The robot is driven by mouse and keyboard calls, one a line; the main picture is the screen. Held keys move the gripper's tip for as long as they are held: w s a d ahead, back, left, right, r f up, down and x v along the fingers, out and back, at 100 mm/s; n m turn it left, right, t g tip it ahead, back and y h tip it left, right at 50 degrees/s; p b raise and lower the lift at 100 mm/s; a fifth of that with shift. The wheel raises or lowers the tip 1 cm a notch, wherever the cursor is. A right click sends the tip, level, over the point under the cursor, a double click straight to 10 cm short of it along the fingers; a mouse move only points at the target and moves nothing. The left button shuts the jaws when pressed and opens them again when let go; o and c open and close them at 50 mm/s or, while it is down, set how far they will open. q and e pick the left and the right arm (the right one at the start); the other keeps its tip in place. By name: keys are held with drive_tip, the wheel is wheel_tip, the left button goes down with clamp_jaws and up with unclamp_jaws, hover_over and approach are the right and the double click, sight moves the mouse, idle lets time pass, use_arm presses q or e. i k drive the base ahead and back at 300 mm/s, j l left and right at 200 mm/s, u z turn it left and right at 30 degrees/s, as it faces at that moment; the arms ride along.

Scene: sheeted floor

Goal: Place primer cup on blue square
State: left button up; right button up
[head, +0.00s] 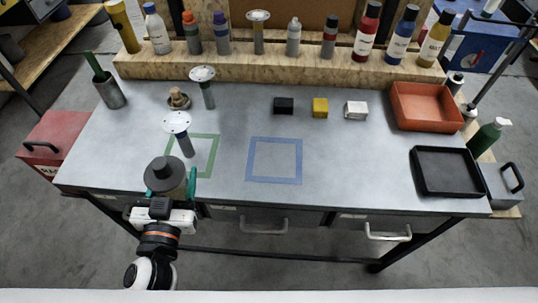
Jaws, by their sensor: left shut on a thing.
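My left gripper (174,188) is at the near left edge of the table, its teal fingers around a round container with a dark grey top (163,171). It is shut on this container, which looks like the primer cup. The container is below and left of the green outlined square (205,174); its height above the table is hard to tell. The blue outlined square (274,182) lies to the right on the grey tabletop and is empty. My right gripper is not in view.
A white-topped tool (177,124) stands at the green square, another (203,76) behind it. Black (284,106), yellow (320,108) and white (356,110) blocks sit behind the blue square. A red tray (427,108) and black tray (447,171) are at right. A wooden rack (270,72) lines the back.

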sight(275, 159)
drive_tip(key=l+u, duration=0.15)
drive_tip(key=l, duration=0.4)
drive_tip(key=l+u, duration=0.2)
drive_tip(key=l, duration=0.4)
drive_tip(key=k+l+u, duration=0.15)
drive_tip(key=l, duration=0.4)
